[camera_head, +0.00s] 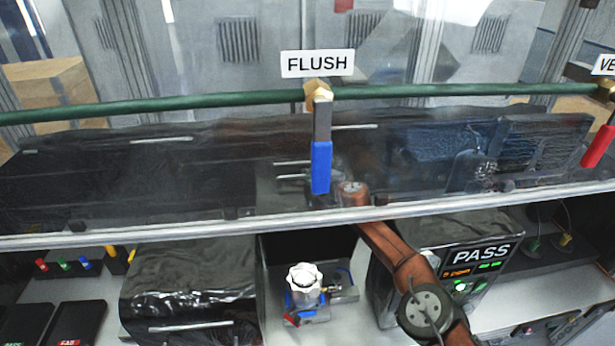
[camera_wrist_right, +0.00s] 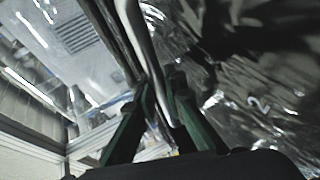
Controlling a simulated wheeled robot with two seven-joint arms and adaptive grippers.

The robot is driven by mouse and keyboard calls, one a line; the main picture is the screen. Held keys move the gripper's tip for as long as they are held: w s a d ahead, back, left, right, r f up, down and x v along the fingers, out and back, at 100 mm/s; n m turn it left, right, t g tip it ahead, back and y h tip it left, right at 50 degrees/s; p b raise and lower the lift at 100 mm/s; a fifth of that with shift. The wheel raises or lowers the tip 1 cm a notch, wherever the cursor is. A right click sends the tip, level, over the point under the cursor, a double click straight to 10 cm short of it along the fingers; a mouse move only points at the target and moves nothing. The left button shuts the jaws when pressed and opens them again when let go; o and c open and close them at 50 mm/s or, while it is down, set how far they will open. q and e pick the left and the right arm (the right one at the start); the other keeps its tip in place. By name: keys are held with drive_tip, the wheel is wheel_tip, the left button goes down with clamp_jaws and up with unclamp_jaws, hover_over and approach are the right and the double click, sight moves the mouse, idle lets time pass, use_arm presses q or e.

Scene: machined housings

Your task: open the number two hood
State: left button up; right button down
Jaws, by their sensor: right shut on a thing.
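In the right wrist view, a dark glossy hood surface marked "2" (camera_wrist_right: 262,105) fills the right side. A pale metal bar, a hood handle (camera_wrist_right: 135,28), runs down between the green fingers of my right gripper (camera_wrist_right: 168,100), which is shut on it. In the head view my brown right arm reaches up behind the clear panel (camera_head: 430,170). My right gripper (camera_head: 305,172) is partly hidden there by the blue lever. Dark hoods (camera_head: 110,185) with thin silver handles lie behind the panel. Their numbers cannot be read in the head view. My left gripper is not in view.
A green pipe (camera_head: 200,106) crosses above, with a FLUSH sign (camera_head: 317,64), blue lever (camera_head: 321,167) and red lever (camera_head: 598,147). Below are another black-covered housing (camera_head: 190,290), a white-knobbed valve fixture (camera_head: 304,278) and a PASS display (camera_head: 481,255).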

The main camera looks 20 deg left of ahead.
drive_tip(key=c, duration=2)
unclamp_jaws()
drive_tip(key=shift+s+a, duration=0.1)
drive_tip(key=shift+s, duration=0.05)
drive_tip(key=shift+o, duration=0.2)
drive_tip(key=shift+f, duration=0.1)
drive_tip(key=shift+d+f, duration=0.15)
drive_tip(key=shift+d, duration=0.25)
drive_tip(key=shift+s+d, duration=0.1)
drive_tip(key=shift+d, duration=0.4)
drive_tip(key=v, duration=1)
drive_tip(key=shift+s+r, duration=0.4)
drive_tip(key=shift+r, duration=0.1)
